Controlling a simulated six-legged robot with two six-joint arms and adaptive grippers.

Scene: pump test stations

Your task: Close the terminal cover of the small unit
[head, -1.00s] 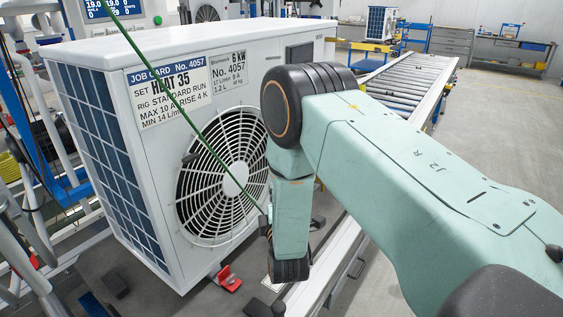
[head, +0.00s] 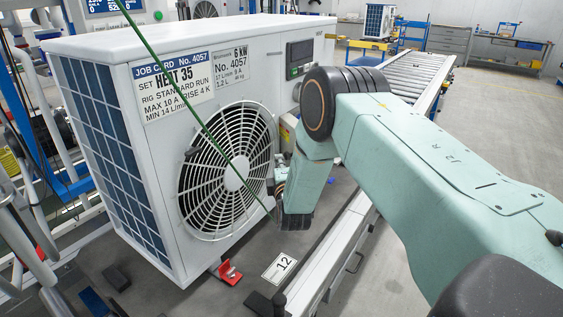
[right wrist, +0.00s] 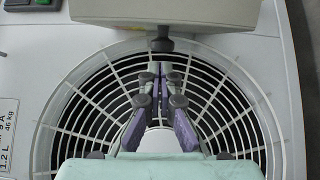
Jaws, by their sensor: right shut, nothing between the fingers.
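The small unit (head: 120,47), a white box with a large fan grille (head: 215,205) and a job card, stands in the middle left of the head view. Its fan grille (right wrist: 85,100) fills much of the right wrist view. A beige box-like part (right wrist: 165,12) with a dark knob stands out before the grille's top edge; it seems to be the terminal cover, and I cannot tell how far it is open. In the head view it is mostly behind my arm. My right gripper (right wrist: 158,75) is shut and empty before the grille, below that part. My left gripper is out of view.
A roller conveyor (head: 418,78) runs back on the right. A green cable (head: 180,82) crosses before the unit. A red clamp (head: 229,272) and a plate marked 12 (head: 280,266) lie by its base. Open floor lies at the far right.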

